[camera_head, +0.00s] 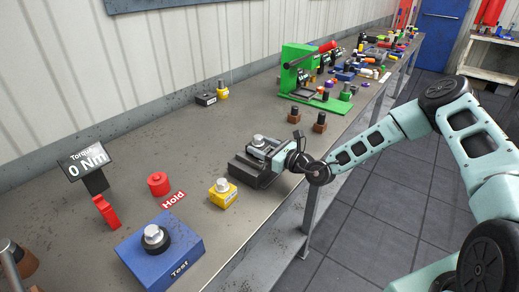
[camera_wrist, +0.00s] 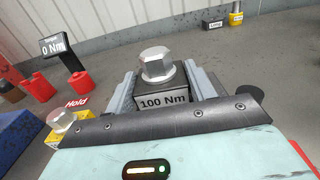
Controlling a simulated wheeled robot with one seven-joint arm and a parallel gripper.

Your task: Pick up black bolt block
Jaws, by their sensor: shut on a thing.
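The black bolt block (camera_wrist: 164,99) carries a silver hex bolt on top and a "100 Nm" label on its front face. It sits between the two grey fingers of my gripper (camera_wrist: 160,80), which are shut on its left and right sides. In the head view the black bolt block (camera_head: 259,152) is partly hidden by my gripper (camera_head: 254,160), low over the workbench. I cannot tell whether the block touches the bench or is slightly raised. The bolt points up.
A yellow bolt block (camera_head: 222,193) and a blue "Test" block (camera_head: 160,252) stand to the left on the workbench (camera_head: 130,200). A red button (camera_head: 158,183) and torque display (camera_head: 87,162) reading 0 Nm are behind. A green press (camera_head: 303,65) stands farther along.

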